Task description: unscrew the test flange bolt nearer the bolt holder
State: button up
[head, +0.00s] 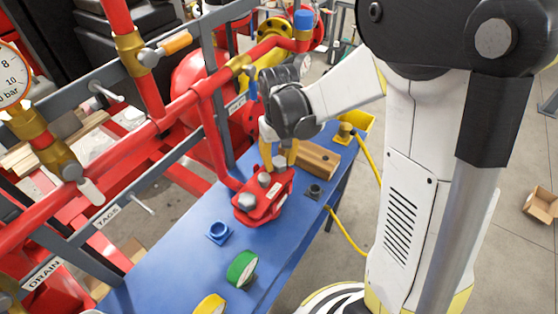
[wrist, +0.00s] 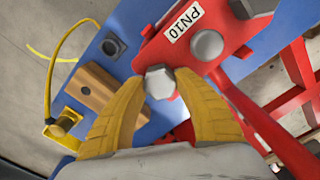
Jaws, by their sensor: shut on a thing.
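The red test flange (head: 270,207) lies on the blue bench with grey hex bolt heads on it. In the wrist view, the flange (wrist: 150,54) carries a PN10 label. My gripper (head: 279,158) points down at the flange's far end. In the wrist view, its yellow fingers (wrist: 160,80) are shut on the end bolt (wrist: 160,84), one on either side of its hex head. Another bolt head (wrist: 207,45) is free beside it. A wooden block (head: 320,160) with a dark hole stands near the gripped bolt. I cannot tell whether this is the bolt holder.
A small dark socket (head: 314,191) sits at the bench's right edge and a blue ring fitting (head: 219,231) at left. Green (head: 242,268) and yellow (head: 210,304) rolls lie in front. Red pipework (head: 150,128) crowds the left. A yellow cable (head: 369,156) runs off the bench.

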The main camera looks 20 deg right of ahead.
jog(key=shift+o, duration=0.8)
jog(key=shift+c, duration=0.7)
jog(key=n, duration=0.6)
jog(key=shift+n+b, duration=0.4)
jog(key=n, duration=0.3)
jog(key=shift+n, duration=0.3)
jog(key=n, duration=0.4)
jog(key=shift+n+b, duration=0.3)
jog(key=o, duration=1.2)
